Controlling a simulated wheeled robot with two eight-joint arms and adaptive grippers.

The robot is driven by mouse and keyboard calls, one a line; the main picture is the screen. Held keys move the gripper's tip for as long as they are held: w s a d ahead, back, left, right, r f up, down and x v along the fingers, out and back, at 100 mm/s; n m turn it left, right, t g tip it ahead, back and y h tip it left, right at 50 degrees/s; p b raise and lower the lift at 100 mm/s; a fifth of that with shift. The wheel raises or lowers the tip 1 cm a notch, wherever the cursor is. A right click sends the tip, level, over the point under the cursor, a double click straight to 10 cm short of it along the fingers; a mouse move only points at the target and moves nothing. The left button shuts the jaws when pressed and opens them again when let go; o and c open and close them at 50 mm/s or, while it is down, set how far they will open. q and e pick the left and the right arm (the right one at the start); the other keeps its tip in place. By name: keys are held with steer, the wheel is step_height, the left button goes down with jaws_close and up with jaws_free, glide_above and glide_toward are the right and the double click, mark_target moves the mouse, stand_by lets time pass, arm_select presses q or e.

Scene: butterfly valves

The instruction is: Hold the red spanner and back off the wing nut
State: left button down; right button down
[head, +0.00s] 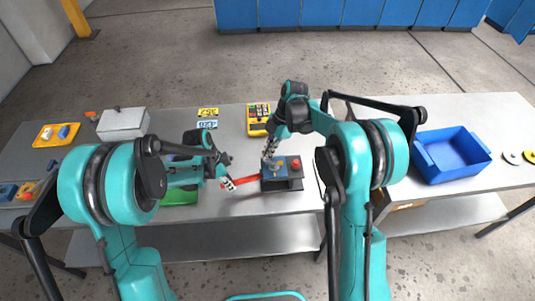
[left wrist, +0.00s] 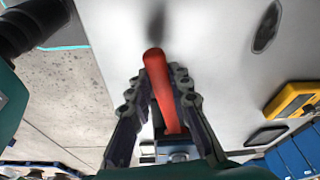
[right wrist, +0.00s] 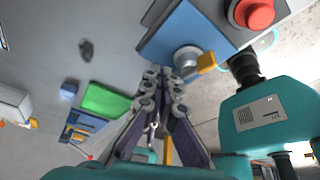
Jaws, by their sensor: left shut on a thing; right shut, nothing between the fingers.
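The red spanner (left wrist: 160,90) lies between the fingers of my left gripper (left wrist: 158,78), which is shut on it. In the head view the spanner (head: 245,181) reaches right to a dark box (head: 283,185) with a blue top plate (right wrist: 186,36). In the right wrist view a round silver boss (right wrist: 187,57) stands on the plate, with an orange-yellow tab (right wrist: 206,62) beside it, seemingly part of the wing nut. My right gripper (right wrist: 165,76) is shut and empty, its tips close to the boss; I cannot tell whether they touch. The spanner's far end is hidden.
A red button (right wrist: 254,13) sits on the box beside the plate. A yellow device (head: 258,118) stands behind, a blue bin (head: 450,155) to the right. A white box (head: 122,123), a yellow tray (head: 56,135) and a green mat (head: 180,197) are on the left.

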steer(key=shift+s, duration=0.1)
steer(key=shift+s+d, duration=0.4)
steer(key=shift+s, duration=0.1)
steer(key=c, duration=2.1)
jaws_free()
steer(key=w+r, duration=0.1)
steer(key=r, duration=0.2)
steer(key=w+r, duration=0.1)
steer(key=r, duration=0.1)
steer(key=w+a+r, duration=0.1)
steer(key=r, duration=0.2)
steer(key=shift+w+r, duration=0.3)
steer(key=shift+r, duration=0.05)
steer(key=shift+c, duration=0.2)
steer(key=o, duration=0.5)
steer(key=shift+w+r, duration=0.1)
steer(key=shift+r, duration=0.1)
steer(key=o, duration=0.3)
steer(key=shift+r+m, duration=0.1)
steer(key=shift+m, duration=0.3)
step_height(320, 180, up, 2)
steer(key=n+t+h, duration=0.2)
steer(key=n+h, duration=0.2)
steer(key=n, duration=3.1)
glide_above(274, 164)
steer(key=f, duration=1.1)
steer(key=shift+w+d+f, duration=0.15)
steer(key=shift+w+f, duration=0.1)
steer(key=shift+f, duration=0.05)
